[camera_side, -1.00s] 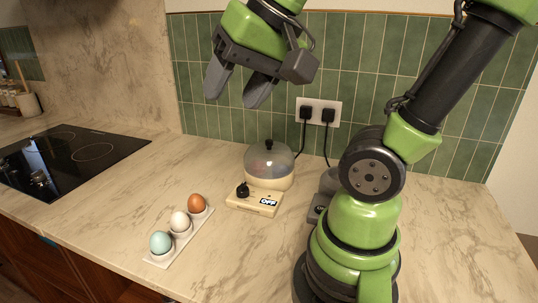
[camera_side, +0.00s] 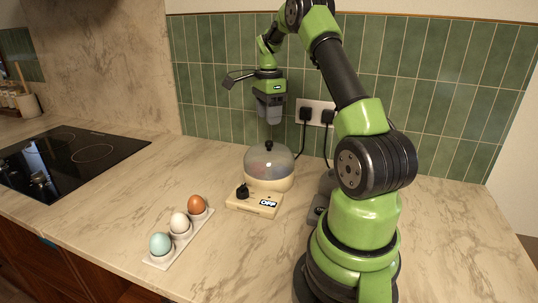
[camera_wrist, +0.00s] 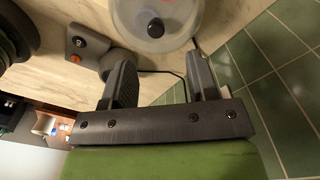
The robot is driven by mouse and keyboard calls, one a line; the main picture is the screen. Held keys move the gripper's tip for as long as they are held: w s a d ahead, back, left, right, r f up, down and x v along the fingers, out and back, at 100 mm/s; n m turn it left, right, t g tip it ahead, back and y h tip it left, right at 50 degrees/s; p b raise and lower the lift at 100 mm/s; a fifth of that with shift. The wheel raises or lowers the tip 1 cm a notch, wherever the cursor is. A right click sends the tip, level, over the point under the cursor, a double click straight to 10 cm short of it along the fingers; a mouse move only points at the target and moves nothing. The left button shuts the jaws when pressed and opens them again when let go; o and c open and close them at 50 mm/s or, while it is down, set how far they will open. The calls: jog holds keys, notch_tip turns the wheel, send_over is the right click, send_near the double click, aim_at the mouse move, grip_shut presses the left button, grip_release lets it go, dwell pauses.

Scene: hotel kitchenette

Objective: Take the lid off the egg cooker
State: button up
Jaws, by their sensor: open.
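The egg cooker (camera_side: 258,203) is a cream appliance on the marble counter with a display reading OFF and a black dial. Its translucent domed lid (camera_side: 266,162) with a round black knob (camera_side: 268,146) sits on top. My gripper (camera_side: 270,120) is above the lid, pointing down, apart from the knob and empty. In the wrist view the lid (camera_wrist: 160,40) and its knob (camera_wrist: 155,28) lie at the top, beyond the open fingers of my gripper (camera_wrist: 160,85). The lid's outer edge is partly cut off there.
A white tray (camera_side: 155,262) with a blue, a white and a brown egg stands at the front left. A black cooktop (camera_side: 70,155) is at the left. A wall socket (camera_side: 316,105) with plugs and cords is behind. A small grey appliance (camera_side: 318,207) stands right of the cooker.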

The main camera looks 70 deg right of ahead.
aim_at(269, 141)
jog(key=f, duration=0.8)
jog(key=shift+s+a+f, duration=0.15)
jog(key=shift+a+f, duration=0.05)
jog(key=shift+a, duration=0.05)
grip_shut()
